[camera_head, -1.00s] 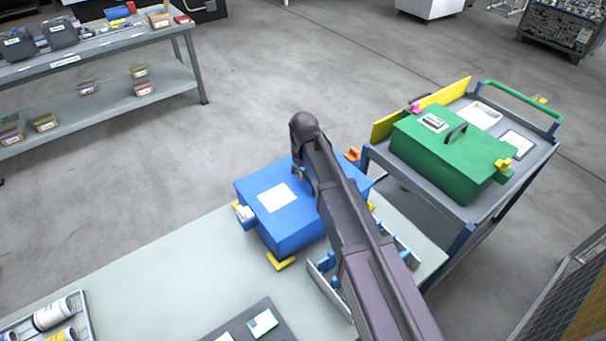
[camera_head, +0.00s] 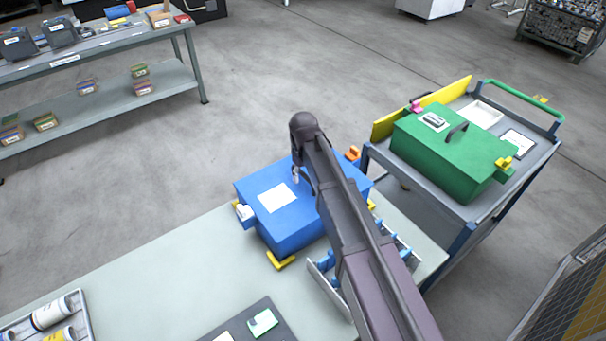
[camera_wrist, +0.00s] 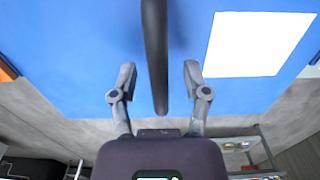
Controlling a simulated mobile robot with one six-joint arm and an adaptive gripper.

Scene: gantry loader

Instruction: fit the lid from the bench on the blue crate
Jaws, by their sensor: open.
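The blue crate (camera_head: 290,238) stands at the bench's far end between yellow corner blocks. A flat blue lid (camera_head: 309,207) with a white label covers its top; whether it is fully seated I cannot tell. The lid also fills much of the wrist view (camera_wrist: 70,55). My gripper (camera_wrist: 159,75) is open, with one finger on each side of the lid's dark handle (camera_wrist: 156,45). Gaps show between the fingers and the handle. In the head view my arm hides the crate's right part and most of the handle.
A white clasp (camera_head: 245,212) and an orange clasp (camera_head: 352,153) sit at the crate's ends. A cart (camera_head: 455,205) with a green crate (camera_head: 445,160) stands close on the right. The bench (camera_head: 165,270) is clear left of the crate; a tray (camera_head: 83,310) lies farther left.

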